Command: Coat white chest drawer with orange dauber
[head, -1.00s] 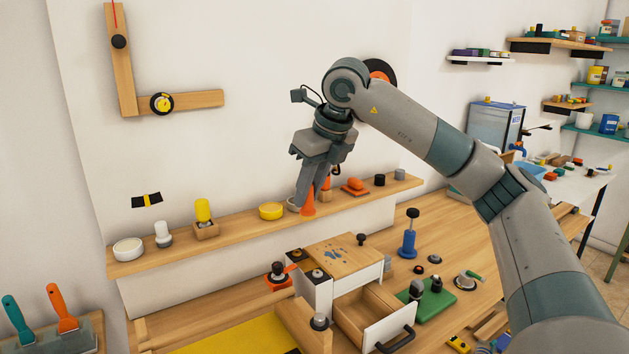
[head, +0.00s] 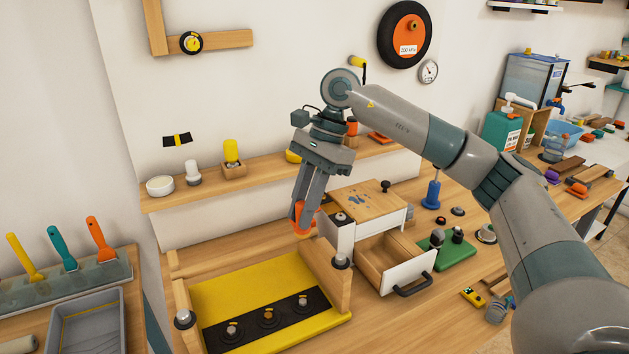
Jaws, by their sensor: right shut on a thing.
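My right gripper (head: 303,207) is shut on the orange dauber (head: 304,229); the fingers hide part of it. It hangs just left of the white chest (head: 340,245), near the back right corner of the yellow-floored tray. The chest has a wooden top (head: 366,203) with blue-grey marks and a dark knob at its back corner. Its drawer (head: 408,272) is pulled out, with a white front and a dark handle; the inside looks empty. My left gripper is not in view.
The wooden tray with a yellow floor (head: 225,297) lies left of the chest, with several knobs on a black strip. A wall shelf (head: 265,163) runs behind. A green block (head: 455,250) with dark stampers and a blue stamper (head: 432,195) stand to the right.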

